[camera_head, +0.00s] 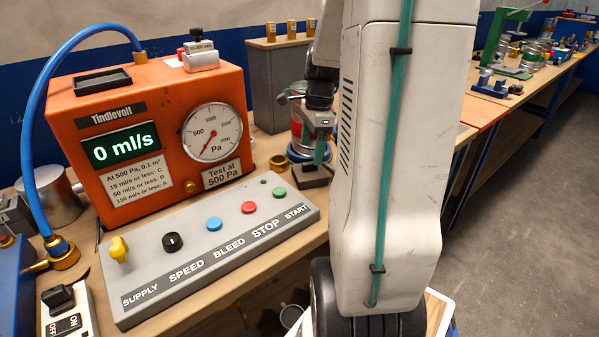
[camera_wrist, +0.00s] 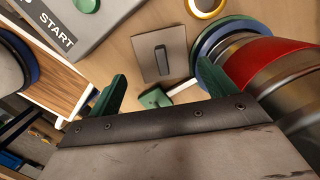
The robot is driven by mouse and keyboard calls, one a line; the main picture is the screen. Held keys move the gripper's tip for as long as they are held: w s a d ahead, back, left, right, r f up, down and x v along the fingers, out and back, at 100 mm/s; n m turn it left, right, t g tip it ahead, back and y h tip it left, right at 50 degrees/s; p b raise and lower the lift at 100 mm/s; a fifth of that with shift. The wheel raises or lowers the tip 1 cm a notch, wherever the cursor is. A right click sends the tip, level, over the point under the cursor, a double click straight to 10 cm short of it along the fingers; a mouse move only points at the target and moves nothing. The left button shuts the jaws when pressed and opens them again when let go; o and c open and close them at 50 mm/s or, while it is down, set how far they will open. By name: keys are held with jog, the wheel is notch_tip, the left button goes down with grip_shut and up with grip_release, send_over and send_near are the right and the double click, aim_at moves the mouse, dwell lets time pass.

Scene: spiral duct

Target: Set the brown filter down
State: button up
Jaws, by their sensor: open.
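In the head view my gripper (camera_head: 318,150) hangs low over the bench, beyond the console's right end. A small brownish square plate with a dark upright bar (camera_wrist: 164,60) lies flat on the bench, just beyond the fingertips and apart from them. It also shows as a dark low plate (camera_head: 314,174) below my gripper in the head view. I cannot tell for certain whether it is the brown filter. No other clear brown filter shows.
A metal duct with a red band (camera_wrist: 275,65) stands close to my gripper's right finger. A small green piece with a white stem (camera_wrist: 155,98) lies between the fingers' lines. The grey control console (camera_head: 210,250) and orange tester (camera_head: 150,130), reading 0 ml/s, stand left.

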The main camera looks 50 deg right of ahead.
aim_at(310, 163)
jog(key=shift+d+f, duration=0.15)
jog(key=shift+f, duration=0.3)
jog(key=f, duration=0.7)
jog(key=shift+w+a, duration=0.25)
jog(key=c, duration=0.8)
jog(key=shift+o, duration=0.2)
jog(key=shift+r, duration=0.1)
notch_tip(310, 163, up, 28)
